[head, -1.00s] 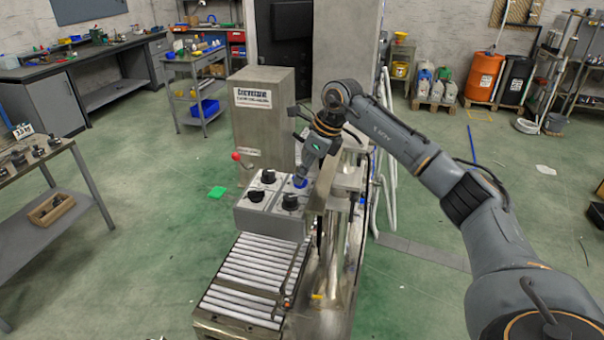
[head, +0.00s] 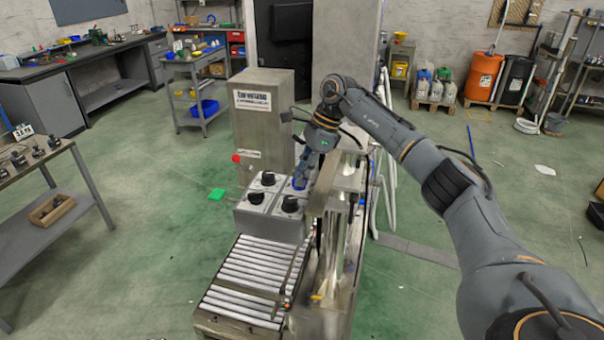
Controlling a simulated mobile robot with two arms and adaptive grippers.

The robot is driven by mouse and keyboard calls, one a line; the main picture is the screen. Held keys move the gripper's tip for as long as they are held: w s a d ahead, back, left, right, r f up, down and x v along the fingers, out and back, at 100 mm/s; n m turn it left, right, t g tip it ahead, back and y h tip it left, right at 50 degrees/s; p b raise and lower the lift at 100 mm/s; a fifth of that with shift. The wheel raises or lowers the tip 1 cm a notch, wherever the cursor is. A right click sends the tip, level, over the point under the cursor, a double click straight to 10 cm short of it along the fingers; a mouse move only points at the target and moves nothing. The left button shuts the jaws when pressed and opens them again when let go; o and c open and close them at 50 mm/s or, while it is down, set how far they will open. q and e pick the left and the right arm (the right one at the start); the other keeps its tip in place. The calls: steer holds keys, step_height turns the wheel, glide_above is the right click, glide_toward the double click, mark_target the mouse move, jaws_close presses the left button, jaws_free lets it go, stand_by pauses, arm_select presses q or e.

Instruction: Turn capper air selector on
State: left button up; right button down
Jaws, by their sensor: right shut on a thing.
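A grey box (head: 262,222) carries several selector knobs on its sloped top. Three black knobs show: one at the back left (head: 268,178), one at the front left (head: 256,197) and one at the front right (head: 290,203). A selector with blue on it (head: 298,184) sits at the back right. My right gripper (head: 301,176) points down onto this blue selector and is shut on it; its fingers hide most of the knob. Labels and the knob's angle are too small to read. My left gripper is not in view.
A roller conveyor (head: 255,280) lies in front of the box. A tall grey cabinet (head: 262,125) with a red knob (head: 237,158) stands behind it. Metal machine framing (head: 322,195) rises close on the right of the selectors. Green floor is open at left.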

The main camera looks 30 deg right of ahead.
stand_by(0.3)
steer(key=c, duration=1.4)
jaws_free()
steer(key=shift+r, duration=0.15)
steer(key=v, duration=1.1)
steer(key=shift+d+r, duration=0.25)
steer(key=shift+r, duration=0.1)
steer(key=shift+f, duration=0.1)
